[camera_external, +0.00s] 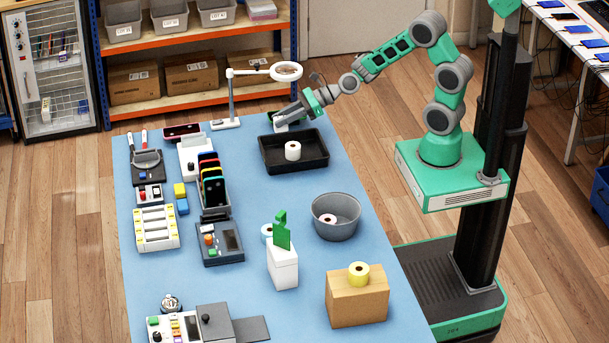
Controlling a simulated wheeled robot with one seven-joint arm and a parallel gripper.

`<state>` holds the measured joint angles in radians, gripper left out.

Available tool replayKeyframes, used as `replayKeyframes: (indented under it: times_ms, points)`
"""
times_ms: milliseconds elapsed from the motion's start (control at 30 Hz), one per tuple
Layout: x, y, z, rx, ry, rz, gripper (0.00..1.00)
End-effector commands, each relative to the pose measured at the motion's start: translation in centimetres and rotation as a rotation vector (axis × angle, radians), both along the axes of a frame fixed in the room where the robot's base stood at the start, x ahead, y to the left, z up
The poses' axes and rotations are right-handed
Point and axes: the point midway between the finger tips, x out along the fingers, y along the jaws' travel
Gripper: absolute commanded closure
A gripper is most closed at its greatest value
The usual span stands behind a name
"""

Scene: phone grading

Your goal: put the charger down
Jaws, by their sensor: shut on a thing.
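My gripper (287,116) is at the back of the blue table, near the rear edge of the black tray (310,164). It is shut on a small whitish thing (281,127), which I take to be the charger; the fingers and arm hide most of it. It shows just behind the tray's back rim. I cannot tell whether it touches the table or is held above it.
A white roll (293,151) stands in the tray. A magnifier lamp (232,98) stands close left of my gripper. A grey bowl (336,230), a cardboard box (357,304) and phones in a rack (213,190) stand nearer. Bare blue table lies between the rack and the bowl.

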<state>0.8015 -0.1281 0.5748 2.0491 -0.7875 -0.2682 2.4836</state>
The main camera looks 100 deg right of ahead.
Motion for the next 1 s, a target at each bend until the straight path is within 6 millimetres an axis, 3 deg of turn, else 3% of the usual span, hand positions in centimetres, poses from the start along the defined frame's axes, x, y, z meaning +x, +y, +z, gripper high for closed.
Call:
replayKeyframes:
  times_ms: [67, 267, 467, 567, 767, 1000]
  points:
    - [-0.2, -1.5, -0.7, -0.007, -0.006, -0.025, 1.00]
    - [-1.2, -4.1, 1.0, -0.006, -0.006, -0.075, 1.00]
    - [-2.4, -2.9, 3.1, -0.006, -0.006, -0.049, 1.00]
    - [-3.2, -0.8, 3.7, -0.004, -0.004, 0.006, 1.00]
    - [-5.0, 5.4, 4.4, -0.002, -0.001, 0.181, 1.00]
    - [-9.3, 15.5, 3.5, 0.003, -0.001, 0.510, 1.00]
